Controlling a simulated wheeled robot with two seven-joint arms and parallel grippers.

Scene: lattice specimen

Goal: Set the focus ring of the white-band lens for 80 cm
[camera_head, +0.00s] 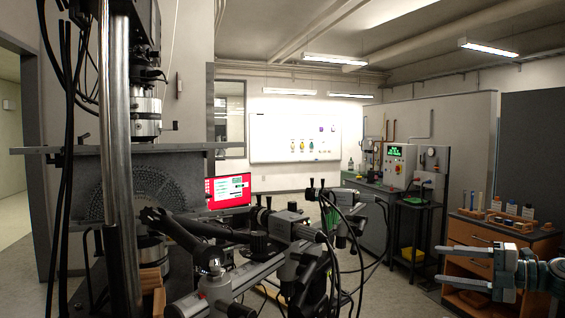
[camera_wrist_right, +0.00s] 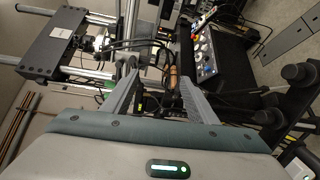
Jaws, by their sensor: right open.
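In the head view a camera rig (camera_head: 285,228) with several dark lens barrels and cables stands in front of a testing machine. I cannot make out a white band or focus scale on any lens, so I cannot tell which is the white-band lens. My right gripper (camera_head: 437,265) is at the lower right, open and empty, well apart from the rig, its fingers pointing left. In the right wrist view its fingers (camera_wrist_right: 152,78) are spread with nothing gripped. My left gripper does not show clearly.
The testing machine's steel column (camera_head: 120,160) and perforated plate (camera_head: 180,185) stand at the left. A red-screened monitor (camera_head: 228,190) is behind the rig. A wooden drawer cabinet (camera_head: 475,232) is at the right, near my right gripper. Loose cables hang around the rig.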

